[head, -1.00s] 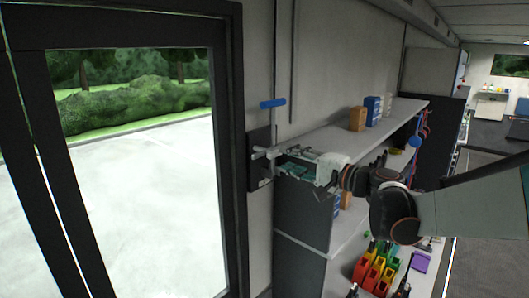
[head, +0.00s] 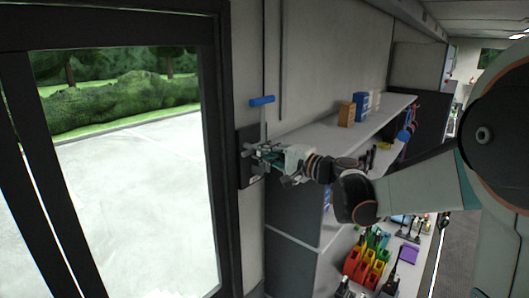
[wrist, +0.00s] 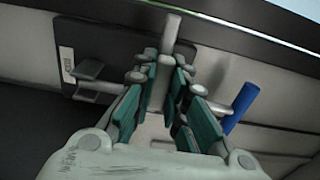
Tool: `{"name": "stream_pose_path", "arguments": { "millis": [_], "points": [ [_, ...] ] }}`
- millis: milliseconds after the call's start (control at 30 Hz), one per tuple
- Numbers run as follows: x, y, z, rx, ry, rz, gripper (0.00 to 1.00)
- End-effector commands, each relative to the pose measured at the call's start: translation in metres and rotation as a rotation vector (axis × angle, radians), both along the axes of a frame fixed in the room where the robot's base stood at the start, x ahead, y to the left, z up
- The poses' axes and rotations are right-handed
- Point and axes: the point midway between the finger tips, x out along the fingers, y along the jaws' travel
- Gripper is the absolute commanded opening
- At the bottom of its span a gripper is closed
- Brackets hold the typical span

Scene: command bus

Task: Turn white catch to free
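The white catch (wrist: 171,30) is a pale bar standing out from a dark plate (head: 244,165) on the wall beside the door. The plate, with its small label, also shows in the wrist view (wrist: 95,38). My gripper (head: 261,154) is at the plate. In the wrist view its teal-padded fingers (wrist: 164,78) lie close on both sides of the pale bar and look shut on it; the exact contact is partly hidden. A lever with a blue handle (head: 262,101) stands upright above my gripper. This handle is right of the fingers in the wrist view (wrist: 241,107).
The dark-framed glass door (head: 222,200) is left of the plate. A shelf unit (head: 300,146) with boxes (head: 347,114) stands close on the right, beneath my arm. Coloured bins (head: 362,263) sit on a lower shelf.

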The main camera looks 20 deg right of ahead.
Motion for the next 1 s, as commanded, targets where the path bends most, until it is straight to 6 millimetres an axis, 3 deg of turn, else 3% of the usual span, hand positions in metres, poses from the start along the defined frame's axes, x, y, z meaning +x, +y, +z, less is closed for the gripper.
{"name": "stream_pose_path", "arguments": {
  "millis": [467, 1000],
  "points": [
    [-0.0007, 0.0, -0.0019, 0.066, 0.049, 0.0, 0.0],
    [-0.0009, 0.0, -0.003, 0.439, 0.321, 0.0, 0.0]
  ]
}}
